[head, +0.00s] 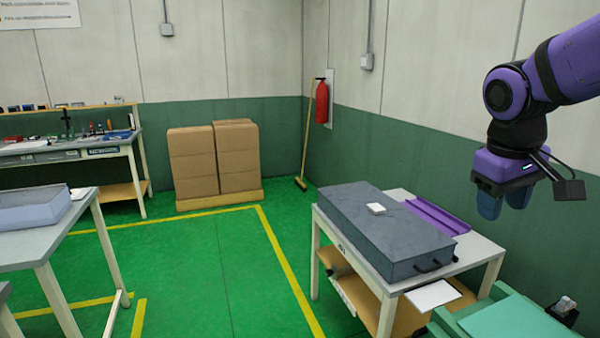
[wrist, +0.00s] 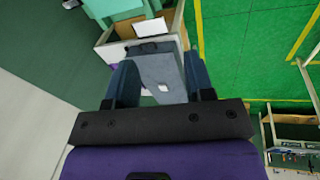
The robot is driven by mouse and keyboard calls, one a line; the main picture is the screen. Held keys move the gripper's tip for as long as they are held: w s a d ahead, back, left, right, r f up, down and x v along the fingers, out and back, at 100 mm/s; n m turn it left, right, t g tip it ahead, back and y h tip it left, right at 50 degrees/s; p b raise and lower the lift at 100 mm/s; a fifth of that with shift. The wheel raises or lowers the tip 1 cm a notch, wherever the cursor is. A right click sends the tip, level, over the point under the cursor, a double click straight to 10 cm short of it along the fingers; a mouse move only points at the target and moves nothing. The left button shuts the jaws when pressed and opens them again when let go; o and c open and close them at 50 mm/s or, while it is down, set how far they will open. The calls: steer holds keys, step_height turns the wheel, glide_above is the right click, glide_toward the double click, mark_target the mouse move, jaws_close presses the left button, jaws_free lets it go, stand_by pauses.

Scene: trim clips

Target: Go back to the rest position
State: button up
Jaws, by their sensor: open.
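My gripper (head: 504,207) hangs at the upper right of the head view, fingers pointing down, with the purple arm reaching in from the right edge. It is raised above the right-hand table and apart from everything. In the wrist view my gripper (wrist: 159,66) shows two blue fingers spread apart with nothing held between them. Beyond the fingers, well below, lies a grey-blue case (head: 375,224) on the table. A small white block (head: 376,208) rests on the case top.
The white table (head: 485,258) also carries a purple channel-shaped piece (head: 437,215) behind the case. A green surface (head: 510,322) adjoins at lower right. Another table (head: 25,248) stands left. Cardboard boxes (head: 192,162), a broom and a fire extinguisher (head: 322,102) are by the walls. The central green floor is clear.

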steer(key=s+a+r+m+t+y, duration=0.1)
steer(key=s+a+m+t+y, duration=0.1)
steer(key=s, duration=1.1)
steer(key=shift+s+t, duration=0.15)
steer(key=shift+t, duration=0.75)
steer(key=shift+d+r, duration=0.1)
steer(key=shift+d, duration=0.05)
